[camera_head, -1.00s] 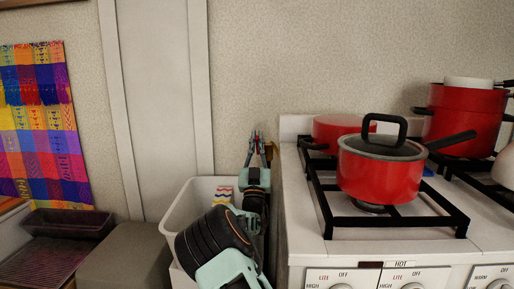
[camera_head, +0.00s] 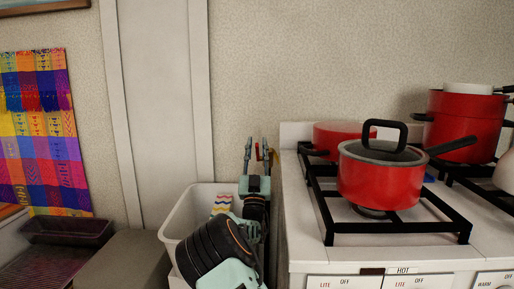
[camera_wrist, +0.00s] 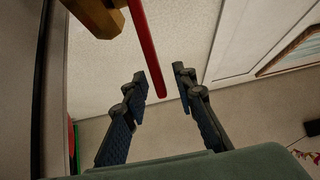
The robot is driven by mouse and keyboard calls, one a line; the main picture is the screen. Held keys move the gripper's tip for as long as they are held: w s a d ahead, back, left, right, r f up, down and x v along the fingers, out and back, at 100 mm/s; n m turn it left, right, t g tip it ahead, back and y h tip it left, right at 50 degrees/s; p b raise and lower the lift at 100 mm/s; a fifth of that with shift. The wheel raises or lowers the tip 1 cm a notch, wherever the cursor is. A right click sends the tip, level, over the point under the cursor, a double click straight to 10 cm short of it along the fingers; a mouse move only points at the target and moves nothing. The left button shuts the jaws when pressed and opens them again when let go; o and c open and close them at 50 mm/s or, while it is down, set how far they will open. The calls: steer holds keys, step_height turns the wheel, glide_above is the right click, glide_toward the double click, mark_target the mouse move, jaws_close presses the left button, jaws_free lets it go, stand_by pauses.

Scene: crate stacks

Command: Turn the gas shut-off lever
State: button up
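The gas shut-off lever is a long red handle (camera_wrist: 143,45) in the wrist view, joined to a brass-yellow valve part (camera_wrist: 98,14) at the top left. Its free end reaches down between my two fingertips, closer to the left finger; I cannot tell whether it touches. My gripper (camera_wrist: 164,82) is open, with nothing clamped. In the head view my gripper (camera_head: 256,148) is upright against the wall, left of the stove. Only a small red bit of the lever (camera_head: 257,152) shows there; the rest is hidden behind the fingers.
A white stove (camera_head: 300,245) stands close on the right, with a red lidded pot (camera_head: 380,182) on its grate. A white bin (camera_head: 180,222) is below my arm, holding a striped item (camera_head: 222,204). Wall space above my gripper is clear.

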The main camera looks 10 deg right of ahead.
steer(key=shift+s+f, duration=0.1)
steer(key=shift+f, duration=0.05)
steer(key=v, duration=0.7)
steer(key=shift+s, duration=0.15)
